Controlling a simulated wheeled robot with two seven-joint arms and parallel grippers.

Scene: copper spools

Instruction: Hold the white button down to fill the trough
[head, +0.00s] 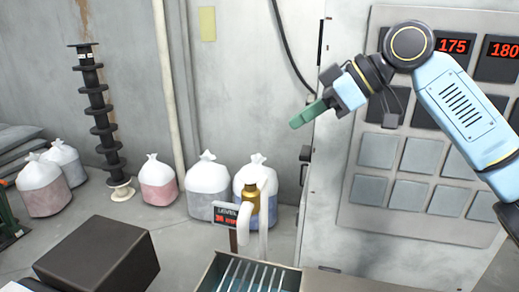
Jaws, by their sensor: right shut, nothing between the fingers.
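My right gripper (297,121) has green fingers and is shut, with nothing between them. It is in the air in front of the grey wall, pointing left and down, left of the panel of square buttons. The trough (212,270) is at the bottom middle, cut off by the lower edge, with pale bars across its top. A curved white pipe (244,222) with a brass fitting (254,198) stands behind it. A small level display (225,215) with red characters, too small to read surely, is beside the pipe. I cannot make out a white button. My left gripper is not in view.
A cabinet panel (345,215) at the right carries several grey-blue square buttons (378,150) and red displays (454,46) reading 175 and 180. White-topped bags (157,180) and a black spool stack (98,115) stand along the wall. A dark box (98,258) is at the lower left.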

